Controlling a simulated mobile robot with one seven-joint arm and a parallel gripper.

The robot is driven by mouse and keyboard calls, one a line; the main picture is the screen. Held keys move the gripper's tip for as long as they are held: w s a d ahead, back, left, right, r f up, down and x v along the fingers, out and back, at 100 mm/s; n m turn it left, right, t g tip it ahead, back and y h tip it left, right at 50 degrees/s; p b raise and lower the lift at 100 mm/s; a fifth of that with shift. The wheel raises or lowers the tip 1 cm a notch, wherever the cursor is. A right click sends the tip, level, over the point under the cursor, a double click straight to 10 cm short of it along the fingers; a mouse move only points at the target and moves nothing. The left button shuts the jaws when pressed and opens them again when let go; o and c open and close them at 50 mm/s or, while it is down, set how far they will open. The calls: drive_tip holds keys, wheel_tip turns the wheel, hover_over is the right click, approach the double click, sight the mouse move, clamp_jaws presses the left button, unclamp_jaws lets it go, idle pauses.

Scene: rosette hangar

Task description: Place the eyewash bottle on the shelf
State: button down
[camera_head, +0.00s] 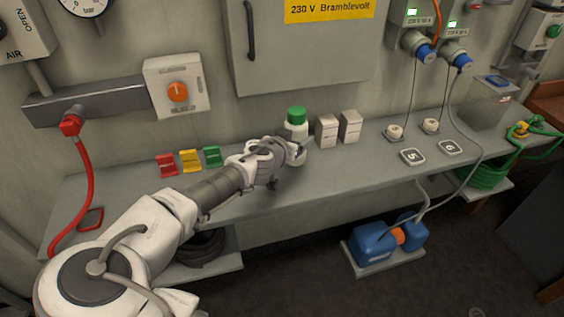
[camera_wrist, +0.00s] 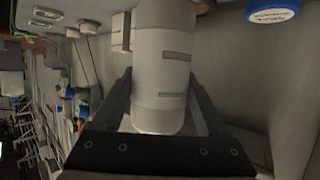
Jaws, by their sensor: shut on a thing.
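The eyewash bottle (camera_head: 297,125) is white with a green cap and stands about upright at the back middle of the long grey shelf (camera_head: 335,178), near the wall. My gripper (camera_head: 291,151) reaches it from the left and is shut on its body. In the wrist view the white bottle (camera_wrist: 163,60) fills the space between the two dark fingers of my gripper (camera_wrist: 163,103). The bottle's base is hidden in the head view, so I cannot tell whether it touches the shelf. Its cap is out of the wrist view.
Two white boxes (camera_head: 326,131) (camera_head: 350,127) stand just right of the bottle. Red, yellow and green blocks (camera_head: 190,160) sit to the left. Plates marked 5 (camera_head: 412,157) and 6 (camera_head: 450,147) lie to the right, near hanging cables. A grey cabinet (camera_head: 300,55) is above.

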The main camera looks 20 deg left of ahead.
drive_tip(key=shift+s+a+f, duration=0.5)
drive_tip(key=shift+a+f, duration=0.2)
drive_tip(key=shift+f, duration=0.5)
drive_tip(key=shift+s+a+f, duration=0.5)
drive_tip(key=shift+a+f, duration=0.15)
drive_tip(key=shift+f, duration=0.5)
drive_tip(key=shift+s+a+f, duration=0.5)
drive_tip(key=shift+a+f, duration=0.2)
drive_tip(key=shift+f, duration=0.5)
drive_tip(key=shift+f, duration=0.15)
unclamp_jaws()
drive_tip(key=shift+r, duration=0.2)
